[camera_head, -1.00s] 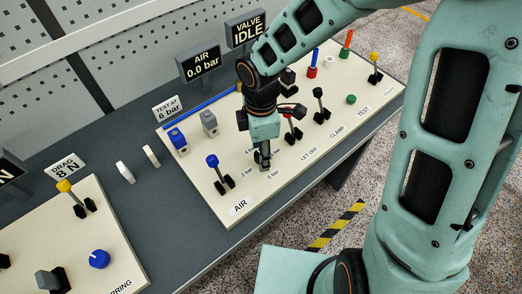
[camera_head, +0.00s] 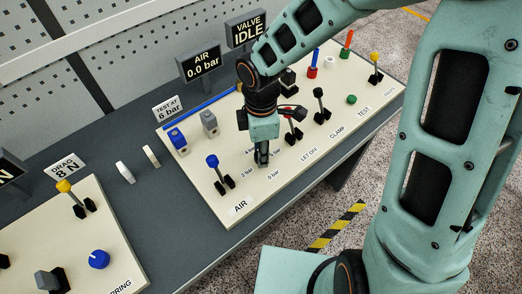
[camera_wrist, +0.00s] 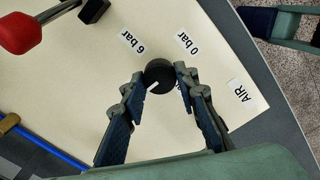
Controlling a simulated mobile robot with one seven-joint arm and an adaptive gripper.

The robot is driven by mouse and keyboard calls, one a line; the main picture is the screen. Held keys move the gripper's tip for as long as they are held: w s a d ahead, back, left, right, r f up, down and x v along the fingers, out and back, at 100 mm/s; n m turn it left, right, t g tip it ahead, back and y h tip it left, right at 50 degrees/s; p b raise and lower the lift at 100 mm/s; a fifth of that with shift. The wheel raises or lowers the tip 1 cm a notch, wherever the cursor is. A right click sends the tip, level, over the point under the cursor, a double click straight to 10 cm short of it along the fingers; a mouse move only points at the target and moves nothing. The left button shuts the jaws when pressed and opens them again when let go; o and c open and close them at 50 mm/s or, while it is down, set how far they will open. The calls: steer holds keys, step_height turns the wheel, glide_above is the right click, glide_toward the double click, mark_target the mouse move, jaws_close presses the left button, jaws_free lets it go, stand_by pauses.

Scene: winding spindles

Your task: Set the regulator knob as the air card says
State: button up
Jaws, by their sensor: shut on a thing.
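The black regulator knob (camera_wrist: 160,72) lies between my fingertips in the wrist view, with my gripper (camera_wrist: 159,82) shut on it. Its white mark points to the lower left there, away from the "6 bar" label (camera_wrist: 137,41) and the "0 bar" label (camera_wrist: 187,43). In the head view my gripper (camera_head: 262,158) points down at the cream panel (camera_head: 222,205), and its fingers hide the knob. A "2 bar" label (camera_head: 246,173) shows beside it. The air card (camera_head: 167,107) reads "TEST AT 6 bar". The air display (camera_head: 203,63) reads 0.0 bar.
A blue-topped lever (camera_head: 213,163) stands left of my gripper, and a red-topped lever (camera_head: 291,122) stands close on the right. Blue and grey blocks (camera_head: 178,140) sit behind. The valve display (camera_head: 248,29) reads IDLE. Another panel (camera_head: 40,220) lies at left.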

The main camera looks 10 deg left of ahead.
steer(key=m+b, duration=0.1)
steer(key=m, duration=0.3)
steer(key=shift+m+b, duration=0.3)
steer(key=shift+b, duration=0.1)
steer(key=m+b, duration=0.2)
steer(key=m, duration=0.2)
steer(key=shift+f, duration=0.1)
steer(key=m+b, duration=0.2)
steer(key=m, duration=0.3)
steer(key=shift+m+b, duration=0.6)
steer(key=shift+m, duration=1.3)
steer(key=o, duration=1.1)
steer(key=shift+o, duration=0.2)
step_height(320, 180, up, 12)
steer(key=shift+r, duration=0.25)
steer(key=shift+w, duration=0.1)
